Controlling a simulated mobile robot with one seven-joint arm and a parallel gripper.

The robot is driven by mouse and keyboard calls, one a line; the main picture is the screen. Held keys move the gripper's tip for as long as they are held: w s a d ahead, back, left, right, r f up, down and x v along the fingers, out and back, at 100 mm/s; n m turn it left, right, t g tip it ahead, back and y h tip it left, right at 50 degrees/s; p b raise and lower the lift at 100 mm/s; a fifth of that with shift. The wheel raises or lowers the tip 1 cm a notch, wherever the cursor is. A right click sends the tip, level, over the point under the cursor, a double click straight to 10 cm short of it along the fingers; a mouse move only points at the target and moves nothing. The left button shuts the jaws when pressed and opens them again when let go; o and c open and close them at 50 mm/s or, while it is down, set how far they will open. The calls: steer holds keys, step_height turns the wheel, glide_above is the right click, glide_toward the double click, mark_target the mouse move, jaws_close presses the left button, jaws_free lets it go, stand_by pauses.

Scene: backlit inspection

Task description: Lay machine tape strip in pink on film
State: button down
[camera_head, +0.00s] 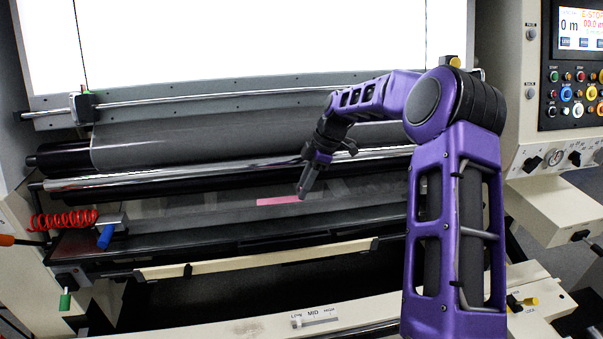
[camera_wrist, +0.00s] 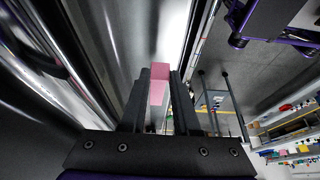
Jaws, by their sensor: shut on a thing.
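My gripper (camera_head: 303,190) is at the end of my purple arm, low in front of the machine's rollers. It is shut on a pink tape strip (camera_head: 278,201), which reaches out to the left of the fingertips in the head view. In the wrist view the pink strip (camera_wrist: 160,85) stands between the two dark fingers of my gripper (camera_wrist: 160,75) and extends past their tips. The grey film (camera_head: 350,193) runs below the chrome roller, behind and around the strip. I cannot tell whether the strip touches the film.
A chrome roller (camera_head: 200,174) and a grey film roll (camera_head: 220,143) lie above the strip. A cream bar (camera_head: 255,259) crosses below. A red coiled hose (camera_head: 62,220) and a blue-handled tool (camera_head: 106,236) are at left. A control panel (camera_head: 577,70) is at right.

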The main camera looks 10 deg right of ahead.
steer(key=shift+w+d+r, duration=0.1)
steer(key=shift+r, duration=0.05)
steer(key=shift+d, duration=0.1)
steer(key=shift+f+b, duration=1.75)
steer(key=shift+f, duration=1.15)
steer(key=shift+f+b, duration=0.75)
steer(key=shift+f, duration=0.45)
steer(key=c, duration=0.6)
jaws_free()
